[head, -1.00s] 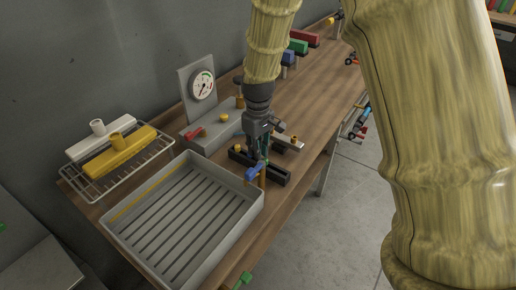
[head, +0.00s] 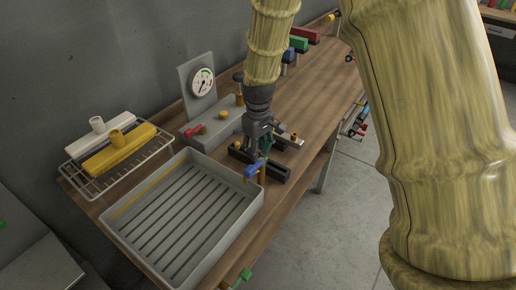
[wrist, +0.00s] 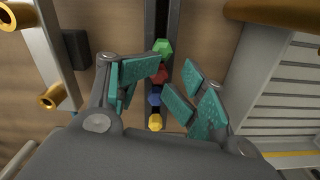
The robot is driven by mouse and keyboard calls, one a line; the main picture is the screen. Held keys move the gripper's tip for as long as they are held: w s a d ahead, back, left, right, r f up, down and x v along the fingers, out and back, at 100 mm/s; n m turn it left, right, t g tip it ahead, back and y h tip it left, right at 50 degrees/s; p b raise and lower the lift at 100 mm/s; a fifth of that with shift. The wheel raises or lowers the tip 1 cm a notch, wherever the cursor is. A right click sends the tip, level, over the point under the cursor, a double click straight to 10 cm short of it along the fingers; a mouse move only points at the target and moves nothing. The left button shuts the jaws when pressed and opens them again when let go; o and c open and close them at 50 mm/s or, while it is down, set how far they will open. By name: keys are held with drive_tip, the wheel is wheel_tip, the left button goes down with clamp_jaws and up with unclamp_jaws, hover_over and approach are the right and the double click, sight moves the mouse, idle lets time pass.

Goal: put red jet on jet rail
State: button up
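The jet rail (head: 275,172) is a dark bar on the bench behind the grey tray; it also shows in the wrist view (wrist: 161,18). Along it in the wrist view stand a green jet (wrist: 163,47), the red jet (wrist: 158,75), a blue jet (wrist: 154,98) and a yellow jet (wrist: 155,122). The red jet is in line with the others, between my fingers. My gripper (head: 262,150) is low over the rail. Its teal-padded fingers (wrist: 163,80) are apart, with a gap on the right of the red jet. In the head view the fingers hide most jets.
A grey slatted tray (head: 232,222) stands in front of the rail. A grey block with a gauge (head: 202,82) stands behind. A wire rack (head: 98,187) is at left. Open bench lies right of the rail.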

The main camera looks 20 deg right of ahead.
drive_tip(key=shift+r, duration=0.1)
drive_tip(key=shift+w+r, duration=0.15)
drive_tip(key=shift+r, duration=0.3)
wheel_tip(320, 180, up, 12)
drive_tip(key=b, duration=0.1)
drive_tip(key=shift+r, duration=0.25)
idle(0.4)
